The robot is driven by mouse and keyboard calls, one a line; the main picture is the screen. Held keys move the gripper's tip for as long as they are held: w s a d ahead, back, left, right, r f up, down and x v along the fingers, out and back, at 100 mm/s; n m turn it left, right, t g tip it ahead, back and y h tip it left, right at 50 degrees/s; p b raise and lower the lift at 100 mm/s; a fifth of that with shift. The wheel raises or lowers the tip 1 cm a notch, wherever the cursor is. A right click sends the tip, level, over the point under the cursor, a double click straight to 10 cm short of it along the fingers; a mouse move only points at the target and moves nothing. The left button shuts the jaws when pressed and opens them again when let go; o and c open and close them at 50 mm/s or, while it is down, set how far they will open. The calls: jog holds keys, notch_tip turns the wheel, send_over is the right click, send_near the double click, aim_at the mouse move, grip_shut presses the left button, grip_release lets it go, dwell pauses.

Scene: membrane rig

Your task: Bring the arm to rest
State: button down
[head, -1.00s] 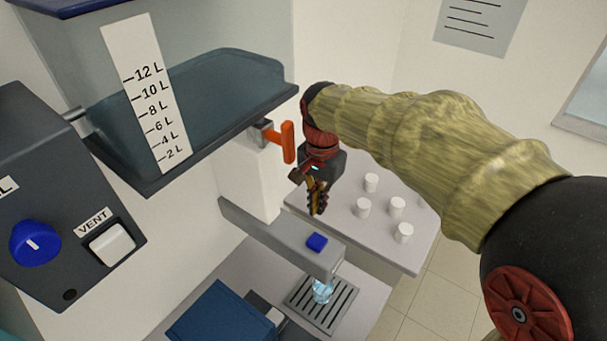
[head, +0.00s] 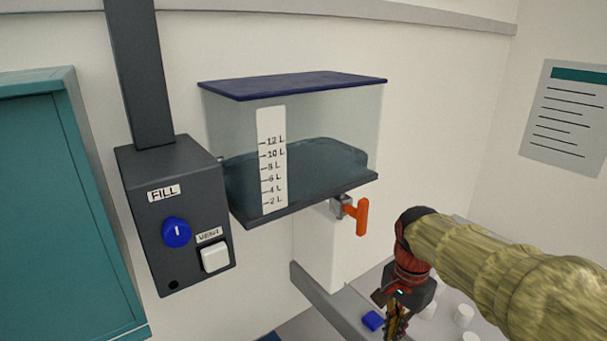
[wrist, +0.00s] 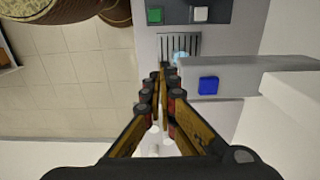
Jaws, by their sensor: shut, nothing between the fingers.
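My gripper (head: 397,318) is at the lower right of the head view, below and to the right of the orange tap handle (head: 362,217). It points down, and its lower end is cut off by the frame edge. In the wrist view my gripper (wrist: 163,80) has its fingers together with nothing between them. It hangs free, apart from the tap and the grey beam (wrist: 240,80) with the blue button (wrist: 208,85).
A clear tank (head: 310,130) with a litre scale hangs on the wall. Left of it is a dark control box (head: 190,265) with a blue FILL knob (head: 176,231) and a white VENT switch (head: 215,257). White cups (head: 463,316) stand on the counter. Floor (wrist: 70,100) shows at the wrist view's left.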

jog(key=s+f+n+t+b, duration=0.5)
jog(key=s+f+n+b, duration=0.5)
jog(key=b, duration=1.3)
jog(key=s+f, duration=0.5)
jog(key=f, duration=0.3)
jog(key=shift+s+a+f+n+t+b, duration=0.25)
jog(key=shift+a+f+n+t+b, duration=0.05)
jog(key=shift+a+n+b, duration=0.1)
